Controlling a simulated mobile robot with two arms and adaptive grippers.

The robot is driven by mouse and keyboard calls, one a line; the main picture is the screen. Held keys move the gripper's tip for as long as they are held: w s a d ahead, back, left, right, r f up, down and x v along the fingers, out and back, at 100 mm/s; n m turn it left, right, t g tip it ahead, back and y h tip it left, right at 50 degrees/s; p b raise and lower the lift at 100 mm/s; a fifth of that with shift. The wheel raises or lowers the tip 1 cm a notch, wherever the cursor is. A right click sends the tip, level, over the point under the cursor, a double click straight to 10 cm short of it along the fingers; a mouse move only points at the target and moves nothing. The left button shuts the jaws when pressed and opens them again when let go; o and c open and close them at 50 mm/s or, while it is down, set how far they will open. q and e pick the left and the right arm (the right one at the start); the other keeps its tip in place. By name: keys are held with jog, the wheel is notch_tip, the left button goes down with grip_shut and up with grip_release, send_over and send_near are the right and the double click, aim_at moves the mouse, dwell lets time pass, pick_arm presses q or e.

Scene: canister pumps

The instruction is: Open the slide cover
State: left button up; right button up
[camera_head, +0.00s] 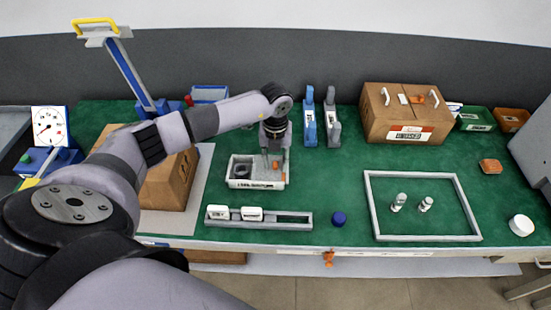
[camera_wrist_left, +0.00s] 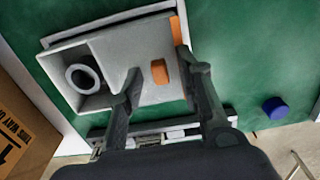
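A pale grey box (camera_head: 236,183) stands on the green bench top in the head view. My left gripper (camera_head: 275,157) points down over the cover. In the wrist view its two fingers (camera_wrist_left: 158,64) are apart, one on each side of the knob, with gaps between. I cannot tell their height above the cover. My right gripper is not seen.
A narrow rack (camera_head: 290,219) with white blocks lies in front of the box, with a blue cap (camera_head: 339,218) right of it. A cardboard box (camera_head: 172,190) stands left. A grey frame (camera_head: 425,237) lies right. Blue and grey holders (camera_head: 309,127) stand behind.

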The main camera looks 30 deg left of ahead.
pick_arm(q)
jog(key=shift+f, duration=0.1)
grip_shut()
dwell(0.4)
dwell(0.5)
